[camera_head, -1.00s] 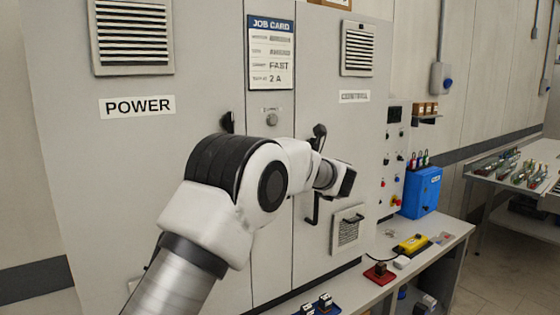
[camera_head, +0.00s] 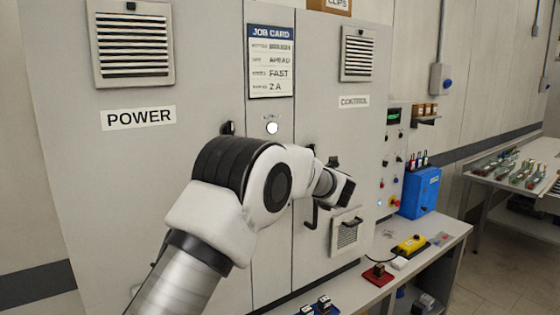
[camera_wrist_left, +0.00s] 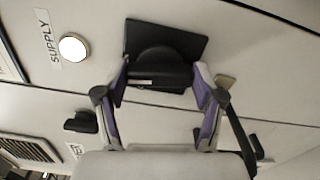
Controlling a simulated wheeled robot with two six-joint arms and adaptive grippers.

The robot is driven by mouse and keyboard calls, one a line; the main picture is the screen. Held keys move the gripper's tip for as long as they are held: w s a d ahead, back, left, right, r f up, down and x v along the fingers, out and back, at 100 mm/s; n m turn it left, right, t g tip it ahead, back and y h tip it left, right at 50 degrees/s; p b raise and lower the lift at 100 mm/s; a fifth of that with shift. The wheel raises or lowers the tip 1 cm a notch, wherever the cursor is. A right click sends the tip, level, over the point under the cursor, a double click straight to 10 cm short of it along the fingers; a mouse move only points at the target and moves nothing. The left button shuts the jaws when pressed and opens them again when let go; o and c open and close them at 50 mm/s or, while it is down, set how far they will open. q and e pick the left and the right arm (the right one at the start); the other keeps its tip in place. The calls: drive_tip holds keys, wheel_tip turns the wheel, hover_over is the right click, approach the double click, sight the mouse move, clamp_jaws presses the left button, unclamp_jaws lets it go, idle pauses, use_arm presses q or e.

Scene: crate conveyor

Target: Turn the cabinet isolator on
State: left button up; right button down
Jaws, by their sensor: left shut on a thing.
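In the left wrist view the isolator (camera_wrist_left: 166,42) is a dark square plate with a round boss and a black grip bar (camera_wrist_left: 158,74) on the cabinet front. My left gripper (camera_wrist_left: 160,82) is shut on this bar, one purple-sided finger at each end. In the head view my left arm hides the isolator and the fingertips. The round supply lamp (camera_wrist_left: 73,47) beside the isolator glows white; the lamp (camera_head: 272,128) also shows lit in the head view. My right gripper is not in view.
The cabinet carries a POWER label (camera_head: 138,117), a job card (camera_head: 270,62) and a CONTROL label (camera_head: 354,101). Right of it are a control panel with a green-lit display (camera_head: 393,116), a blue box (camera_head: 420,192) and a bench with a yellow pendant (camera_head: 411,244).

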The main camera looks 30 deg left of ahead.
use_arm(q)
drive_tip(key=shift+r+m+p, duration=0.1)
drive_tip(key=shift+m+p, duration=0.3)
drive_tip(key=shift+m, duration=0.5)
drive_tip(key=o, duration=1.1)
drive_tip(key=shift+w, duration=0.1)
drive_tip(key=shift+o, duration=0.2)
drive_tip(key=v, duration=1.2)
